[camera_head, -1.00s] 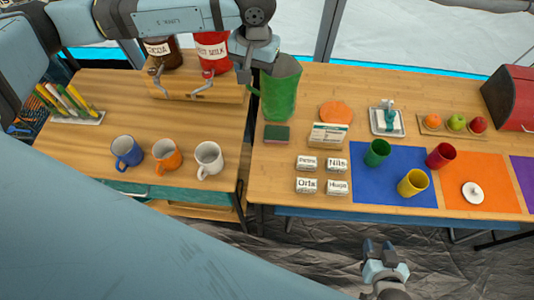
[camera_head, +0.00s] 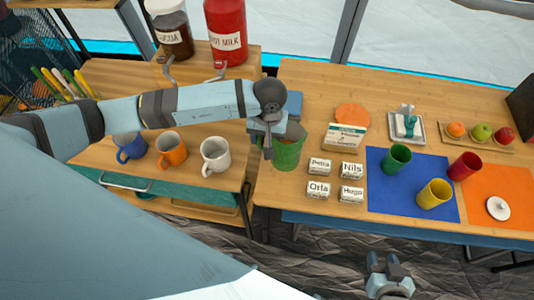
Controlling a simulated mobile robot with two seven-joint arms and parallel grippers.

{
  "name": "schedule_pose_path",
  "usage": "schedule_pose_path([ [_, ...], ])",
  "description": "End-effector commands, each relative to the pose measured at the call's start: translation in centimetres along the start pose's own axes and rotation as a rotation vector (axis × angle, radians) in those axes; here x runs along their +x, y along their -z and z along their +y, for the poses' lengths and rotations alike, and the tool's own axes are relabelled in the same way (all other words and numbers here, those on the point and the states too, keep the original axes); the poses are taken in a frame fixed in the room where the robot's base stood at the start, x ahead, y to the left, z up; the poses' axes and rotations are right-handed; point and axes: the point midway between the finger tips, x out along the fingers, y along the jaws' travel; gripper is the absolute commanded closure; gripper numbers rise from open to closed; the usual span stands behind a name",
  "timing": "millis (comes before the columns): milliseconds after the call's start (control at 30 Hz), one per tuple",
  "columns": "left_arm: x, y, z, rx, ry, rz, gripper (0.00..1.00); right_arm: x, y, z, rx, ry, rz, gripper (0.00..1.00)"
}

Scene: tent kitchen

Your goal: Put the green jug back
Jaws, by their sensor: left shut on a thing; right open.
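I cannot tell whether the jug's base touches the tabletop. My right gripper (camera_head: 389,268) is open and empty, low in front of the table, over the floor.
Several name cards (camera_head: 319,168) stand right of the jug, beside a blue mat (camera_head: 393,198) with cups. A white box (camera_head: 344,138) and orange disc (camera_head: 352,115) lie behind. Mugs (camera_head: 215,155) and dispensers (camera_head: 226,30) are on the left table.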

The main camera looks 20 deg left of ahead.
Motion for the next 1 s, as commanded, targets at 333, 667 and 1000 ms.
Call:
schedule_pose_path([
  [333,5.6,0.0,0.4,0.001,-0.002,-0.001,0.92,-0.3,0.1,0.2,0.000,-0.004,-0.008,0.57],
  [667,9.0,0.0,0.6,-0.001,0.000,-0.001,0.92,-0.5,0.5,0.1,0.000,-0.003,-0.006,0.57],
  [1000,9.8,0.0,0.6,0.001,-0.001,0.001,0.92,-0.5,0.7,0.0,0.000,-0.001,-0.001,0.57],
])
